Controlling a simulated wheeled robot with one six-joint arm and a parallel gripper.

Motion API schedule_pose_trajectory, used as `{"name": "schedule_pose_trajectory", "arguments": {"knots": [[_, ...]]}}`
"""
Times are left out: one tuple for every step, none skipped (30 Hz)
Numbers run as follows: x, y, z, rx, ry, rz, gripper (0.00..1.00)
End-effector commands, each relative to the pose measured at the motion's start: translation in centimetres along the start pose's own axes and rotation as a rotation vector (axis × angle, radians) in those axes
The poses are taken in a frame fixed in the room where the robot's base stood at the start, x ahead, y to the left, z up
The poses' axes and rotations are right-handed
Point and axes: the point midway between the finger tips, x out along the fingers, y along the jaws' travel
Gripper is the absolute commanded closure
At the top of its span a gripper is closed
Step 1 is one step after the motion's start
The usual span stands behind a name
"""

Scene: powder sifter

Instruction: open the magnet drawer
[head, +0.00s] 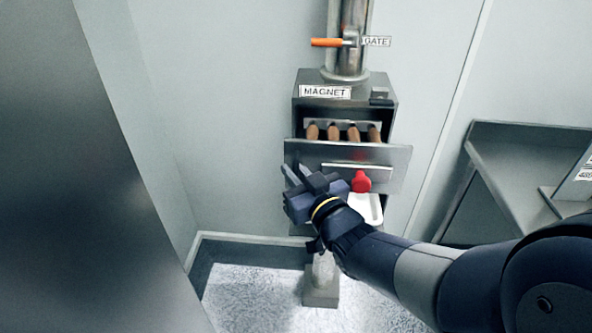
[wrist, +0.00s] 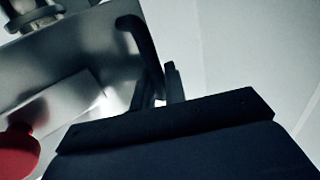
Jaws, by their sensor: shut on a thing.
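The magnet drawer (head: 320,152) is a grey metal front plate on the housing under the MAGNET label (head: 325,92). It stands out from the housing, with several brown rods (head: 333,132) showing behind its top edge. The exact contact is partly hidden by the gripper.
A red knob (head: 361,181) is right of my gripper, above a white tray (head: 368,209). An orange gate handle (head: 326,42) is on the pipe above. A metal bench (head: 530,150) stands at right. A large grey panel (head: 80,180) fills the left.

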Motion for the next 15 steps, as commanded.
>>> {"name": "schedule_pose_trajectory", "arguments": {"knots": [[-0.01,-0.02,0.01,0.000,-0.001,0.000,1.00],[-0.01,-0.02,0.00,0.000,-0.001,0.000,1.00],[0.00,-0.01,0.00,0.000,-0.001,0.000,1.00],[0.00,-0.01,0.00,0.000,-0.001,0.000,1.00],[0.00,-0.01,0.00,0.000,-0.001,0.000,1.00],[0.01,-0.01,-0.01,0.000,-0.001,0.000,1.00],[0.01,0.00,-0.01,0.000,-0.001,0.000,0.87],[0.01,0.00,-0.01,0.000,-0.001,0.000,0.84],[0.02,0.00,-0.02,0.000,-0.001,0.000,0.83],[0.02,0.00,-0.02,0.000,-0.001,0.000,0.83],[0.02,0.01,-0.02,0.000,-0.001,0.000,0.83],[0.02,0.01,-0.02,0.000,0.000,0.000,0.83],[0.03,0.01,-0.02,0.000,0.000,0.000,0.83],[0.02,0.01,-0.02,0.000,0.000,0.000,0.83],[0.01,0.02,-0.02,0.000,0.000,0.000,0.83]]}}
